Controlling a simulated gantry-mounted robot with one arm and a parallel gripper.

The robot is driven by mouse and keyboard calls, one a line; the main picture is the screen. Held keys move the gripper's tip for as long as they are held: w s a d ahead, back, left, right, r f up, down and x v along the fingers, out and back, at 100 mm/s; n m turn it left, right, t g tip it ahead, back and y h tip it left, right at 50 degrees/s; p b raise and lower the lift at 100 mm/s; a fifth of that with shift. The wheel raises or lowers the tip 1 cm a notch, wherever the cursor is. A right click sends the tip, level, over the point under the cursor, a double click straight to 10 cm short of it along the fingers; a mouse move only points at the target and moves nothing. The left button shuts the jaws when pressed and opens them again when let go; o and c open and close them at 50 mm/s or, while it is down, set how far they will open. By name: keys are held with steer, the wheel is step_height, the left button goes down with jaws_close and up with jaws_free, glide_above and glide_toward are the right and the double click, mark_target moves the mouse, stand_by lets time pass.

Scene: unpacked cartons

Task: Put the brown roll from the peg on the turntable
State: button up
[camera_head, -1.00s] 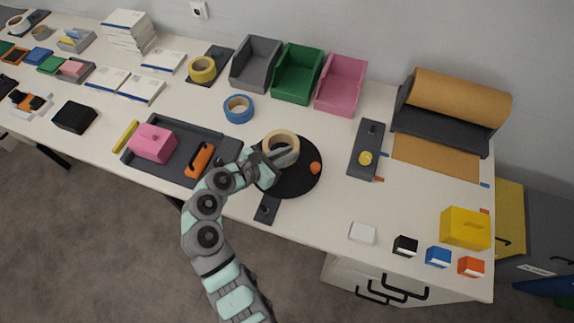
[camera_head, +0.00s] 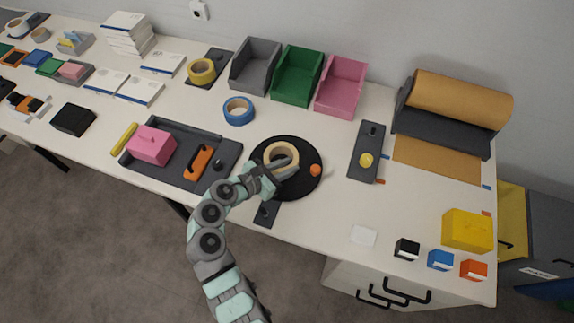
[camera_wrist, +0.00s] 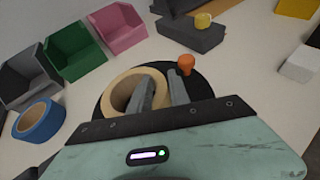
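The tan-brown roll (camera_head: 270,152) lies flat on the black round turntable (camera_head: 300,185), left of its orange knob (camera_head: 316,170). In the wrist view the roll (camera_wrist: 117,96) stands around my left finger, which reaches over its near right wall into the hole area. My right finger is outside the roll, with a visible gap. My gripper (camera_head: 284,168) is open, straddling that wall; it also shows in the wrist view (camera_wrist: 162,92). A small dark base with a bare peg (camera_head: 267,211) is at the table's front edge, partly hidden by the turntable.
A dark grey tray (camera_head: 222,160) with a pink box (camera_head: 151,145) and orange-handled item is left of my arm. A blue tape roll (camera_head: 238,111) lies behind the turntable. A dark plate (camera_head: 368,140) with a yellow knob stands to its right.

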steer(key=shift+o, duration=1.2)
steer(key=shift+s+a+r, duration=0.1)
steer(key=shift+a+r, duration=0.1)
steer(key=p+v, duration=0.1)
steer(key=v, duration=1)
steer(key=shift+s, duration=0.2)
steer(key=shift+a+r, duration=0.1)
steer(key=shift+a, duration=0.05)
